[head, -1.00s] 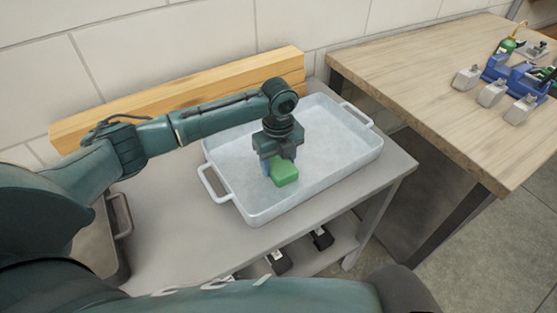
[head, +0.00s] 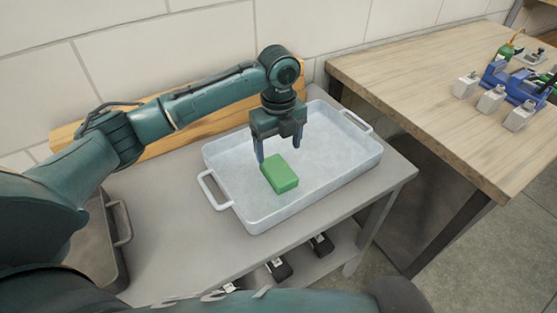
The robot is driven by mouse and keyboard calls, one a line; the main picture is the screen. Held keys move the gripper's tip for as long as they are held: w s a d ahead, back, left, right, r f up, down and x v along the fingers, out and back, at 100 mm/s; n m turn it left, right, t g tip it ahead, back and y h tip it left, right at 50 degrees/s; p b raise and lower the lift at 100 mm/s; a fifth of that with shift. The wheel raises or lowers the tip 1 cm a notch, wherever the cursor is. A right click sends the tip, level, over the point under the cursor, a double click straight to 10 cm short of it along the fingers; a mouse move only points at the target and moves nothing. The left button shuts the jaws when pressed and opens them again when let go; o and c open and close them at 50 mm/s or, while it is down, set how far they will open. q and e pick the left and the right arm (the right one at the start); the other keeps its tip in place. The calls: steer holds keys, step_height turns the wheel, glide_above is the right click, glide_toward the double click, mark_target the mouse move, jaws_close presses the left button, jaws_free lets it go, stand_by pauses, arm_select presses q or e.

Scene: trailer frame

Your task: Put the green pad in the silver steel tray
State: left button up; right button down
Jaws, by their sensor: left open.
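The green pad (head: 280,174) lies in the silver steel tray (head: 334,183), toward its front left part. The tray stands on the grey table, with a handle at each end. My left gripper (head: 279,156) is open, its two fingers spread and pointing down just above and behind the pad. The pad appears free of the fingers. My right gripper does not show.
A darker tray (head: 103,245) sits at the left, partly hidden by my arm. A wooden beam (head: 190,135) runs along the wall. A wooden bench (head: 430,85) at the right holds a blue vise-like tool (head: 515,80) and grey blocks. Black items lie on the lower shelf.

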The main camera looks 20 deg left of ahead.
arm_select(q)
step_height(320, 180, up, 4)
steer(key=shift+r, duration=0.1)
steer(key=shift+s, duration=0.1)
stand_by(0.5)
